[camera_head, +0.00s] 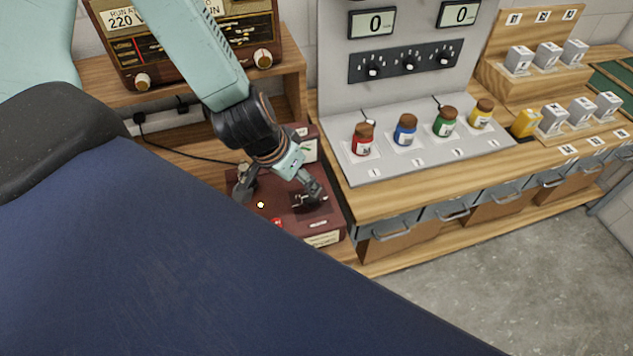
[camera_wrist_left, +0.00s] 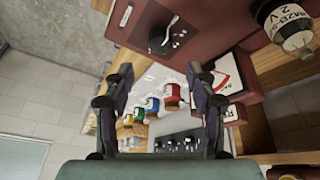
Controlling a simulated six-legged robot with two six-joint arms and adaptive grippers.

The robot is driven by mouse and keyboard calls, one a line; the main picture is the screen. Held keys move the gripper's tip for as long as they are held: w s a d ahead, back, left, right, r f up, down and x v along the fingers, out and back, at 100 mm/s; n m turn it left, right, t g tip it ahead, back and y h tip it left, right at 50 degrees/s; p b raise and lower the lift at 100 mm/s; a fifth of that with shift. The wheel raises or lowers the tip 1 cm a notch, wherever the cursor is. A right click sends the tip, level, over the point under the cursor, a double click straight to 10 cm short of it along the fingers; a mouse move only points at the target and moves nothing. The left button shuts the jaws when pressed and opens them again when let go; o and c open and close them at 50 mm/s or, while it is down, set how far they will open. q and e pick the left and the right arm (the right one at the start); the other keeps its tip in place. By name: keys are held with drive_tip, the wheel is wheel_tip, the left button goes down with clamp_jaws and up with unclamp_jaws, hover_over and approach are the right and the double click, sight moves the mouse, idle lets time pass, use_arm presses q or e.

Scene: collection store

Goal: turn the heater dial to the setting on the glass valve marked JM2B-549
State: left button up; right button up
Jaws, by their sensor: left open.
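A dark red box (camera_head: 333,221) stands on the wooden bench below my left gripper. The dial also shows at the top of the left wrist view (camera_wrist_left: 164,38), beyond the fingertips. My left gripper (camera_head: 281,193) is open and empty above the box. It also shows in the left wrist view (camera_wrist_left: 160,80). A glass valve (camera_wrist_left: 298,40) is at that view's upper right; its label is cut off, with "2 V" readable. My right gripper is not in view.
A radio (camera_head: 190,45) stands on a shelf behind. Right of the box, a grey panel (camera_head: 375,172) holds red, blue, green and yellow jars below dials and zero displays. A white-faced meter (camera_wrist_left: 228,80) is beside the dial.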

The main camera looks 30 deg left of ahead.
sight(310, 196)
use_arm(q)
drive_tip(key=b+x, duration=0.4)
drive_tip(key=x, duration=0.1)
drive_tip(key=shift+s+a+f, duration=0.15)
drive_tip(key=shift+s+f, duration=0.05)
drive_tip(key=shift+w+d+f+b, duration=0.15)
drive_tip(key=shift+d+f+b, duration=0.1)
drive_tip(key=shift+f+b, duration=0.65)
drive_tip(key=shift+b, duration=0.25)
drive_tip(key=shift+w+a+f, duration=0.15)
drive_tip(key=shift+w+f, duration=0.05)
drive_tip(key=shift+w, duration=0.2)
drive_tip(key=shift+s+r, duration=0.1)
drive_tip(key=shift+s, duration=0.05)
drive_tip(key=shift+c, duration=1)
drive_tip(key=shift+s, duration=0.15)
drive_tip(key=c, duration=0.9)
